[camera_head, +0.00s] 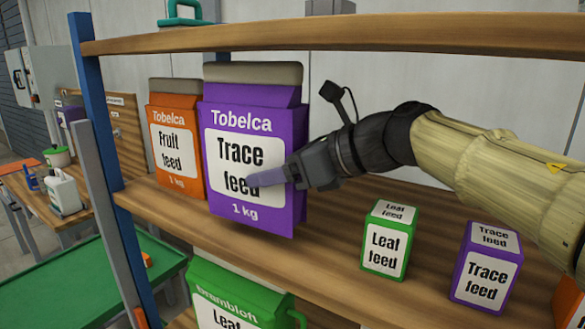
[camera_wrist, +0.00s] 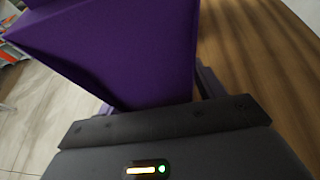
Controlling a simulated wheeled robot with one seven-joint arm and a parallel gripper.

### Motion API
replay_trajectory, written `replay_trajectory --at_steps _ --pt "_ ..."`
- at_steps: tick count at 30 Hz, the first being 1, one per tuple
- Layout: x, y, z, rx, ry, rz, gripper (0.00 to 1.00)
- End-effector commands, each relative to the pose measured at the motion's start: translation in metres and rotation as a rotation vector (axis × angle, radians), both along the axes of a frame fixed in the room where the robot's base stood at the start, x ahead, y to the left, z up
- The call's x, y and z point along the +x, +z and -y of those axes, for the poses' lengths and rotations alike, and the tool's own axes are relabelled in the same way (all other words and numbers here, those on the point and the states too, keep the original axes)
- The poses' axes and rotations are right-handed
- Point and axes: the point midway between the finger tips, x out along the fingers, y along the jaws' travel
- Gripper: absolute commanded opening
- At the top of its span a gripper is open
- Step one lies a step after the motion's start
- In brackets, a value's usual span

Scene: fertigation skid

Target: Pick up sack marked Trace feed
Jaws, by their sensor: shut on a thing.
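The purple Trace feed sack (camera_head: 237,210), marked Tobelca and 1 kg, is upright in the head view at the front of the wooden shelf. Its lower edge overlaps the shelf's front edge; I cannot tell whether it is lifted clear. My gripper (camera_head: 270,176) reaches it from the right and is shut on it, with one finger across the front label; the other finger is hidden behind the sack. In the wrist view the sack's purple side (camera_wrist: 130,50) fills the space between the fingers.
An orange Fruit feed sack (camera_head: 174,150) stands close at the left. A wooden rail (camera_head: 330,32) runs above; a blue post (camera_head: 95,100) is at the left.

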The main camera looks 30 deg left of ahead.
Motion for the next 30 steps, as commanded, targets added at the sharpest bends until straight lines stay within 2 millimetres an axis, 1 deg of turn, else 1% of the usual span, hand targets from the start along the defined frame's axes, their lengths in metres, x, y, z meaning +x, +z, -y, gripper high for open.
replay_trajectory --at_steps 1,6,12,15,18,21,30 --pt "-0.012 0.000 -0.001 0.003 -0.001 0.006 0.10" --pt "-0.046 0.000 -0.004 0.003 -0.001 0.006 0.10" --pt "-0.084 0.001 -0.007 0.004 -0.001 0.005 0.10" --pt "-0.099 0.001 -0.009 0.004 0.000 0.004 0.10" --pt "-0.110 0.002 -0.010 0.005 -0.002 0.004 0.10" --pt "-0.115 0.002 -0.010 0.005 -0.003 0.001 0.10" --pt "-0.117 0.003 -0.010 0.005 -0.003 0.001 0.10"
